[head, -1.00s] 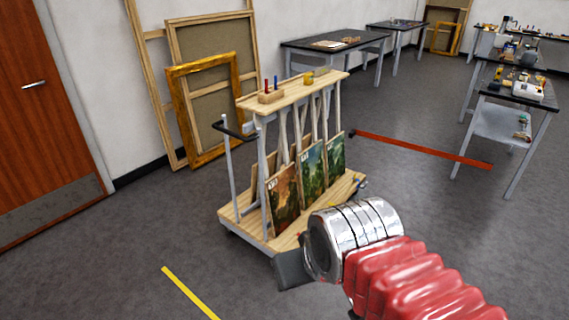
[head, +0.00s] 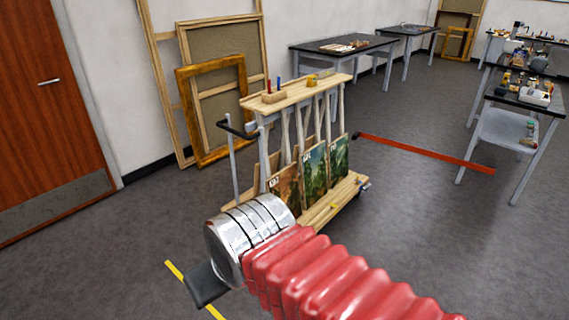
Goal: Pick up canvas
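Three painted canvases stand leaning side by side in a wooden rack cart: the left one (head: 285,188) with orange-brown tones, the middle green one (head: 314,172) and the right green one (head: 339,156). My silver wrist hides the lower part of the left canvas. My gripper (head: 206,286) shows only as a dark grey piece below the wrist, over the floor to the front left of the cart. It looks apart from the canvases. Its fingertips cannot be made out, nor whether it is open.
The cart (head: 297,92) has a top shelf with small items and a black handle at left. Large frames (head: 212,110) lean on the wall. A red bar or strip (head: 425,152) lies right of the cart. Cluttered tables (head: 528,97) stand at right. Yellow tape (head: 174,270) marks the floor.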

